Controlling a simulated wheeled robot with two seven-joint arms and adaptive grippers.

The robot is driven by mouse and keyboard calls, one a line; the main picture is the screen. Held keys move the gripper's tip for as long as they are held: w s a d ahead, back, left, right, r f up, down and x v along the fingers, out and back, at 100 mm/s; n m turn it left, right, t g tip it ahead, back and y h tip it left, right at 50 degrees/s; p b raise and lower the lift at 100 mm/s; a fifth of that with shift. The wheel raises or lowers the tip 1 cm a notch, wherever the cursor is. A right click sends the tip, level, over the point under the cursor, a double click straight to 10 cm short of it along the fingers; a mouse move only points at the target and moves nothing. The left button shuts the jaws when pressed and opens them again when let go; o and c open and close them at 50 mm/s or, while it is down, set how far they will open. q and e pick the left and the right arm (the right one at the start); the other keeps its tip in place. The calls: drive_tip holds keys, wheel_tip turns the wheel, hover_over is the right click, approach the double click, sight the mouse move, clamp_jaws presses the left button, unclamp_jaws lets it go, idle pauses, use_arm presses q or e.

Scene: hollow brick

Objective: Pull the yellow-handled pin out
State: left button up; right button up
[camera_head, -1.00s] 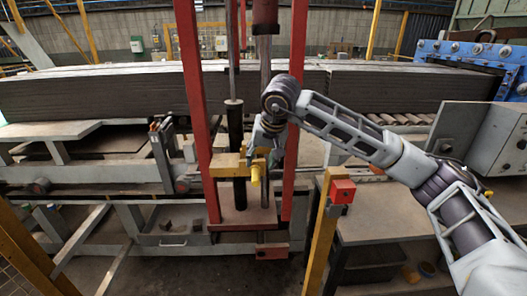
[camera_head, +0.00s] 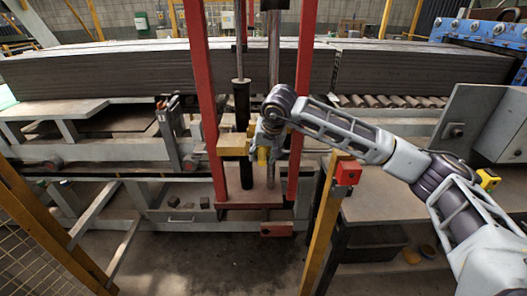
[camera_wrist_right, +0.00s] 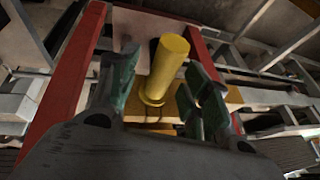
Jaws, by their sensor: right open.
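The yellow handle of the pin (camera_head: 263,156) sticks out at the front of a yellow block (camera_head: 233,144) between two red uprights. In the right wrist view the handle (camera_wrist_right: 167,67) is a yellow cylinder with a flared collar near the block. My right gripper (camera_head: 266,140) is at the handle. In the wrist view its two greenish fingers (camera_wrist_right: 160,82) stand open on either side of the handle, with visible gaps. The pin's shaft is hidden in the block. My left gripper is not in view.
Red uprights (camera_head: 300,100) stand close on both sides of the block. A dark cylinder (camera_head: 242,105) rises behind it. A yellow post with a red box (camera_head: 347,172) stands to the right, below my right arm. A long stack of grey slabs (camera_head: 110,72) lies behind.

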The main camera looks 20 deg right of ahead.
clamp_jaws()
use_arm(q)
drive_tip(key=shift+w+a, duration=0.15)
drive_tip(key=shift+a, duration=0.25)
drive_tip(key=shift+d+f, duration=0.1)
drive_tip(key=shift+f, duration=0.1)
use_arm(e)
drive_tip(key=shift+s+a, duration=0.2)
drive_tip(key=shift+s, duration=0.55)
use_arm(q)
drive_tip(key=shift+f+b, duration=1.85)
drive_tip(key=shift+b, duration=0.2)
use_arm(e)
drive_tip(key=s+a, duration=0.3)
drive_tip(key=s, duration=0.9)
drive_tip(key=shift+a, duration=0.25)
idle(1.7)
drive_tip(key=shift+s, duration=0.1)
use_arm(q)
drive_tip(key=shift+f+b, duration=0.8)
drive_tip(key=shift+b, duration=0.05)
use_arm(e)
drive_tip(key=shift+s+a, duration=0.3)
drive_tip(key=shift+s, duration=0.65)
drive_tip(key=shift+s+a, duration=0.25)
drive_tip(key=shift+s, duration=0.65)
